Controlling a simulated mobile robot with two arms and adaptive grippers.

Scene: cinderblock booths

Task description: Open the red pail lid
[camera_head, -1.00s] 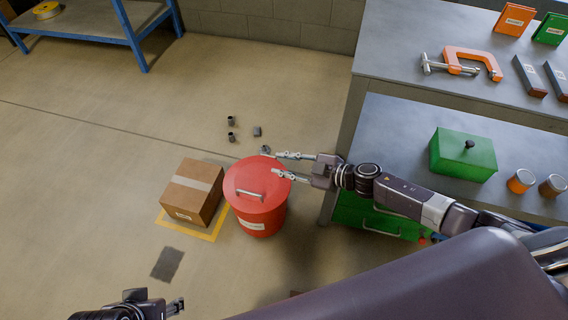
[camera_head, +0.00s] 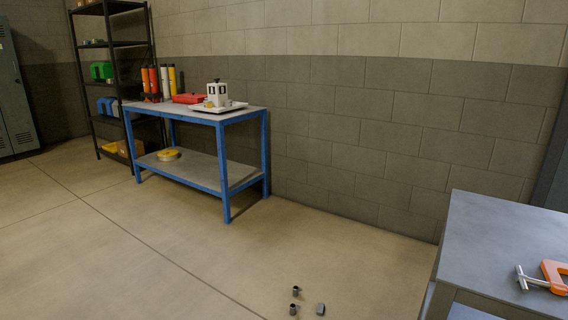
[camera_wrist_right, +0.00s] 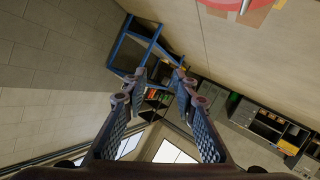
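The red pail (camera_wrist_right: 222,4) shows only as a cut-off red piece at the top edge of the right wrist view. Whether its lid is open or shut cannot be told from this piece. The pail is out of the head view. My right gripper (camera_wrist_right: 160,73) is open, with its two fingers apart and nothing between them. It points away from the pail, toward the far side of the room. My left gripper is in neither view.
The head view shows a blue-framed table (camera_head: 194,116) against the block wall and a black shelf rack (camera_head: 104,90). A grey workbench (camera_head: 500,240) with an orange clamp (camera_head: 554,275) stands at right. Small dark pieces (camera_head: 296,291) lie on otherwise open floor.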

